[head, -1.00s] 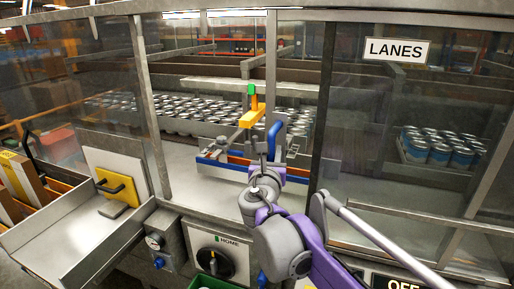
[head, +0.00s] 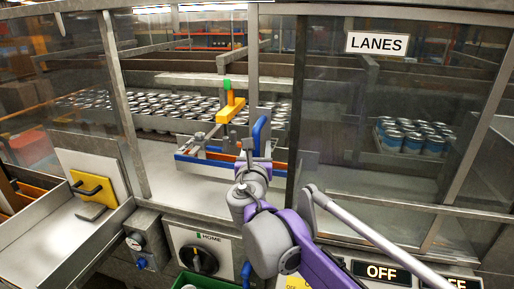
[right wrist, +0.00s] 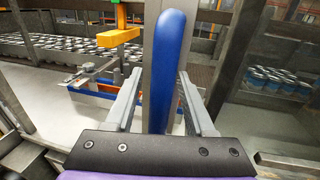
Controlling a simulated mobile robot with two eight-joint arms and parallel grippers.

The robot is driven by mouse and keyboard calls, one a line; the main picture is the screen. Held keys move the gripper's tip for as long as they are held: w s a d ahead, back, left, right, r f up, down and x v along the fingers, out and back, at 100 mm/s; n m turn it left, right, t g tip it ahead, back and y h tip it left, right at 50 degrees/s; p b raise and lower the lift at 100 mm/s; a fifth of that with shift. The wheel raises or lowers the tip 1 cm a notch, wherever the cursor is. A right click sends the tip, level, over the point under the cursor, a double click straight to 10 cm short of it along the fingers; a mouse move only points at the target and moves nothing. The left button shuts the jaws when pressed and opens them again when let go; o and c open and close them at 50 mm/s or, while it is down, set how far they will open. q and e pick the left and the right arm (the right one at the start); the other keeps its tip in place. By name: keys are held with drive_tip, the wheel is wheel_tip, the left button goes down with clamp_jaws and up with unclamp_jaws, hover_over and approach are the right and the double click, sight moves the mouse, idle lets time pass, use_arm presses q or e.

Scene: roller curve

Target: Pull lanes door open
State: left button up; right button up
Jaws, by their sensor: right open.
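The lanes door (head: 400,90) is a clear panel in a grey metal frame, marked by a white LANES sign (head: 377,43). It appears closed. A blue upright handle (head: 258,135) stands by a grey metal post left of the sign. My right gripper (head: 254,160) is open at the handle's lower part. In the right wrist view the handle (right wrist: 167,70) rises between the two spread fingers, with a gap on both sides. I cannot tell how deep it sits between them. My left gripper is not in view.
Behind the glass are rows of cans (head: 165,105), an orange-yellow arm (head: 232,108) and another can group (head: 412,138). At left is a metal tray (head: 60,230) with a yellow handled block (head: 94,185). Below are a HOME dial (head: 198,260) and an OFF panel (head: 380,272).

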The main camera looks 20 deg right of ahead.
drive_tip(key=b+v, duration=0.1)
drive_tip(key=v, duration=1)
drive_tip(key=s+d+f+m+g+y, duration=0.1)
drive_tip(key=s+d+f+m+g, duration=0.3)
drive_tip(key=f+m, duration=0.55)
drive_tip(key=s+d+f+m+g, duration=0.2)
drive_tip(key=s+f+m+g, duration=0.2)
drive_tip(key=s+f+m, duration=0.5)
drive_tip(key=s+a+f+m+g+y, duration=0.1)
drive_tip(key=s+a+f+m+y, duration=0.2)
drive_tip(key=f+m, duration=0.3)
drive_tip(key=s+a+f+m+g+y, duration=0.1)
drive_tip(key=s+a+f+m+y, duration=0.2)
drive_tip(key=f+m, duration=0.3)
wheel_tip(320, 180, down, 4)
drive_tip(key=shift+s+a+f+g+y, duration=0.2)
drive_tip(key=shift+s+a+g+y, duration=0.15)
drive_tip(key=shift+s, duration=0.3)
drive_tip(key=shift+d+m, duration=0.2)
drive_tip(key=shift+m, duration=0.05)
